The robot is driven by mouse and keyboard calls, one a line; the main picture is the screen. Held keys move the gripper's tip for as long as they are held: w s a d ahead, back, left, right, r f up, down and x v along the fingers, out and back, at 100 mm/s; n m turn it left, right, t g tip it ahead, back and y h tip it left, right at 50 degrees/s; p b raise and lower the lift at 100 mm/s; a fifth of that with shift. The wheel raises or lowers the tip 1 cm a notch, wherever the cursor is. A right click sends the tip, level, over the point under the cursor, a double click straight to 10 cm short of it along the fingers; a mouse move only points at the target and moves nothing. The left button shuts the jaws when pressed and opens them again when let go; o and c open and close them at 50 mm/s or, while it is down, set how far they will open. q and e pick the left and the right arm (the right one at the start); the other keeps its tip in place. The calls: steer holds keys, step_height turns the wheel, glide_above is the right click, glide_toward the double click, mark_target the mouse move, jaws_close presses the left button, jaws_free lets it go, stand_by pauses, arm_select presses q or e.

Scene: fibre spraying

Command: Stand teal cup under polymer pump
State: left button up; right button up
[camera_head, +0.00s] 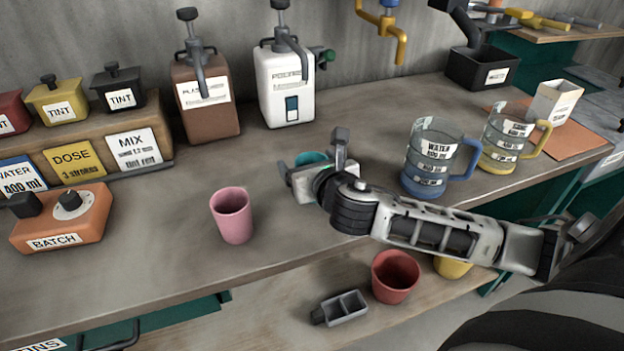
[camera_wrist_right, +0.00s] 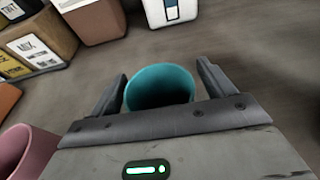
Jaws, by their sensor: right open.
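The teal cup (camera_head: 309,158) stands on the bench top, mostly hidden behind my right gripper (camera_head: 312,154). In the right wrist view the teal cup (camera_wrist_right: 165,82) shows its open rim between the two fingers of the right gripper (camera_wrist_right: 162,88). The fingers are open, one on each side of the cup, with a visible gap at least on the right. The white pump bottle (camera_head: 284,88), whose blurred label seems to read as polymer, stands behind the cup at the back of the bench. My left gripper is not in view.
A pink cup (camera_head: 232,215) stands left of my gripper. A brown pump bottle (camera_head: 204,97) is beside the white one. Blue-handled (camera_head: 428,165) and yellow-handled (camera_head: 503,140) jugs stand right. A red cup (camera_head: 396,275) is on the lower shelf. Bench before the white pump is clear.

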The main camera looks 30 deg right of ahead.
steer(key=c, duration=1.1)
